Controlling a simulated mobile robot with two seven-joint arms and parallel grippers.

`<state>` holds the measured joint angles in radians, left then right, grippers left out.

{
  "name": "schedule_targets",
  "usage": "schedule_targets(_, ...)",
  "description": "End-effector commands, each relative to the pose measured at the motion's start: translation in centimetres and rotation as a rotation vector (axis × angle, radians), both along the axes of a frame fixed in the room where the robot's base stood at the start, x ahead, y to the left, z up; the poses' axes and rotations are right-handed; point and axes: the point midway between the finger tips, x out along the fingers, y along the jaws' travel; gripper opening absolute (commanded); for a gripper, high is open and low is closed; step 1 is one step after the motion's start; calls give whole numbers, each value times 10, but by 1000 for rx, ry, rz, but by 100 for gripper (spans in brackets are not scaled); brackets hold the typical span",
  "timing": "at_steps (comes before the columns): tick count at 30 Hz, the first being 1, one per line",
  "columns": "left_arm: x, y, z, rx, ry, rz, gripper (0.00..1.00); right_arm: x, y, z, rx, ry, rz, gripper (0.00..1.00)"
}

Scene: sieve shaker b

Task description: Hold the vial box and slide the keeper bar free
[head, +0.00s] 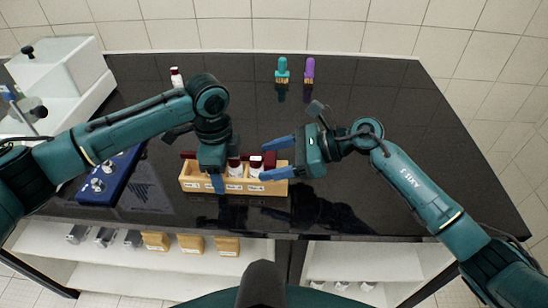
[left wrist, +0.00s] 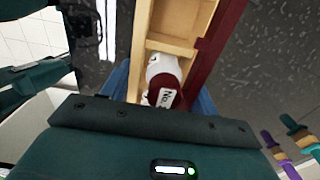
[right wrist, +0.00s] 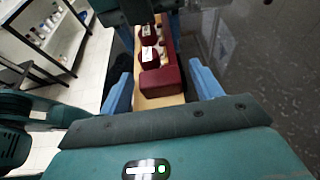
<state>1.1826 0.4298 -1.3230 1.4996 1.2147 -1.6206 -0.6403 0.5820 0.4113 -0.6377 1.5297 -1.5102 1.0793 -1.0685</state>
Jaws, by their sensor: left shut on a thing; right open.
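The vial box (head: 240,186) is a pale wooden tray near the table's front edge, with white, dark-red-capped vials (head: 234,168) in its compartments. The keeper bar (head: 188,154) is dark red and runs along the box's far side; its thicker end block (right wrist: 160,82) is at the right end. My left gripper (head: 217,184) is shut on the box from above, left of its middle, its fingers straddling a vial (left wrist: 165,75). My right gripper (head: 264,161) is open at the box's right end, its fingers either side of the end block with visible gaps.
A blue device with knobs (head: 112,178) lies left of the box, and a white machine (head: 62,80) stands behind it. The table's right side is clear.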

Motion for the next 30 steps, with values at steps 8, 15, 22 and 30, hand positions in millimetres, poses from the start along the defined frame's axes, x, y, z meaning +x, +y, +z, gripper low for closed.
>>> schedule_targets(8,0,0,1,-1,-1,0,26,0,0,0,0,0,0,57)
schedule_targets(15,0,0,1,-1,-1,0,26,0,0,0,0,0,0,38)
schedule_targets(22,0,0,1,-1,-1,0,26,0,0,0,0,0,0,19)
schedule_targets(30,0,0,1,-1,-1,1,26,0,-1,0,0,0,0,1)
